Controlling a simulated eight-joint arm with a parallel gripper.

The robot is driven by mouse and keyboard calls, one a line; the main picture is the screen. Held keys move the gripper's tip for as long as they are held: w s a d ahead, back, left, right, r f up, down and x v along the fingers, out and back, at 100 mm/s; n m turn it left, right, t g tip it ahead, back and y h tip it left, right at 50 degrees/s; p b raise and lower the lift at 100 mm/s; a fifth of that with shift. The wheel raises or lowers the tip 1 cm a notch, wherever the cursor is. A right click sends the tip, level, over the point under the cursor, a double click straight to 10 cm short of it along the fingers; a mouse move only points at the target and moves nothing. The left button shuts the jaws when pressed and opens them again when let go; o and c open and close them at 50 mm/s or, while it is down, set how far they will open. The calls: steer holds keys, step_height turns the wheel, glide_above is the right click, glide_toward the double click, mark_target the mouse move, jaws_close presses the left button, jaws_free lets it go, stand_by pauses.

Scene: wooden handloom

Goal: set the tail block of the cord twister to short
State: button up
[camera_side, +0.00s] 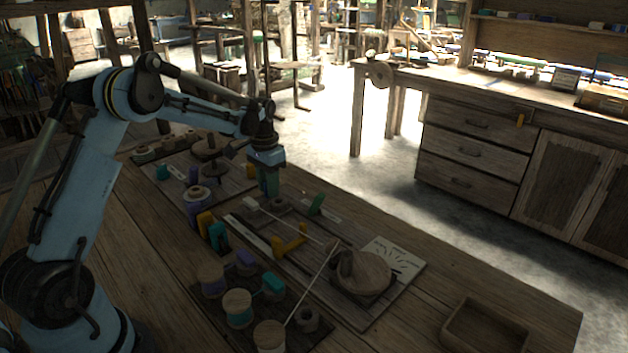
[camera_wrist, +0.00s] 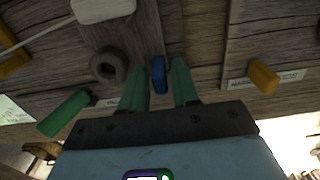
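My gripper (camera_side: 270,192) points down over the far part of the board of the cord twister (camera_side: 330,297). In the wrist view its two green fingers (camera_wrist: 158,64) stand apart, with a small upright blue piece (camera_wrist: 158,75) between them. Gaps show on both sides of the blue piece. A white block (camera_side: 250,204) with a cord running from it lies beside the gripper; it also shows in the wrist view (camera_wrist: 103,9). I cannot tell for certain which piece is the tail block's setting. The round wooden wheel (camera_side: 364,272) sits at the cord's other end.
A green piece (camera_side: 316,205) and a yellow piece (camera_wrist: 263,77) stand by label strips near the gripper. A dark ring (camera_wrist: 108,65) lies close to the fingers. A yellow bracket (camera_side: 290,243), several spools (camera_side: 238,308) and an empty tray (camera_side: 484,328) are nearer the front.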

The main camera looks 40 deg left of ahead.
mark_target(288, 209)
jaws_close()
steer(key=d, duration=0.7)
steer(key=shift+d, duration=0.35)
steer(key=shift+o, duration=0.8)
jaws_free()
steer(key=shift+o, duration=0.5)
steer(key=shift+a+r, duration=0.1)
steer(key=shift+r, duration=0.05)
step_height(288, 209, up, 12)
